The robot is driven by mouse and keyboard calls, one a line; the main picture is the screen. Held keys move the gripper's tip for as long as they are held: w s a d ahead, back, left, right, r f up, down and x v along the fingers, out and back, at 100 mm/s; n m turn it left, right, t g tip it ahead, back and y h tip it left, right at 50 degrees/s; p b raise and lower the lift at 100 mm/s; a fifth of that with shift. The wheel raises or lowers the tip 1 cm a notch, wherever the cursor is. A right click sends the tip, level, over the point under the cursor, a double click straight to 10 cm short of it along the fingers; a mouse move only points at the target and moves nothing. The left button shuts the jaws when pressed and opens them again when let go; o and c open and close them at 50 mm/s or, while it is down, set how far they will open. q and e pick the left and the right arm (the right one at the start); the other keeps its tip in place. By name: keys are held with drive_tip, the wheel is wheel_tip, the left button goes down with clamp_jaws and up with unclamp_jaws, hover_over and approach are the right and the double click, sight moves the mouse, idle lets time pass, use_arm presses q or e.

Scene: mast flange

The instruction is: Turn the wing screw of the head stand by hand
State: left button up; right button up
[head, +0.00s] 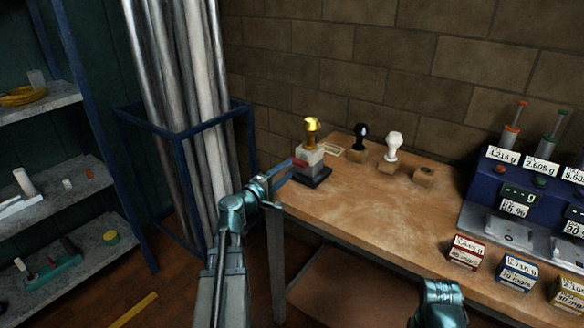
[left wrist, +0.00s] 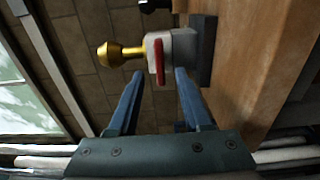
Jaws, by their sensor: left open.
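The head stand (head: 310,158) is a grey block on a dark base at the bench's left end, with a gold knob-shaped head (head: 312,131) on top. Its red wing screw (head: 299,162) faces my left gripper. In the left wrist view the stand (left wrist: 183,46) lies sideways, the gold head (left wrist: 118,53) points left, and the red wing (left wrist: 159,61) is long and lies across the picture's vertical. My left gripper (head: 288,170) is open; its two blue fingers (left wrist: 160,75) stand either side of the wing's near end, with gaps on both sides. My right gripper's fingers are not visible.
Black (head: 360,142) and white (head: 393,146) heads on wooden blocks and an empty block (head: 424,175) stand right of the stand. A blue rack with scales (head: 480,192) and small labelled boxes (head: 467,252) fill the bench's right. A blue frame (head: 183,133) holds pale poles at left.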

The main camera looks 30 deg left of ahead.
sight(295, 165)
use_arm(q)
drive_tip(key=w, duration=0.6)
drive_tip(key=shift+w+d, duration=0.25)
drive_tip(key=shift+s, duration=0.1)
clamp_jaws()
unclamp_jaws()
drive_tip(key=shift+s, duration=0.15)
drive_tip(key=shift+s+a, duration=0.2)
drive_tip(key=shift+s, duration=2.2)
drive_tip(key=shift+o, duration=0.3)
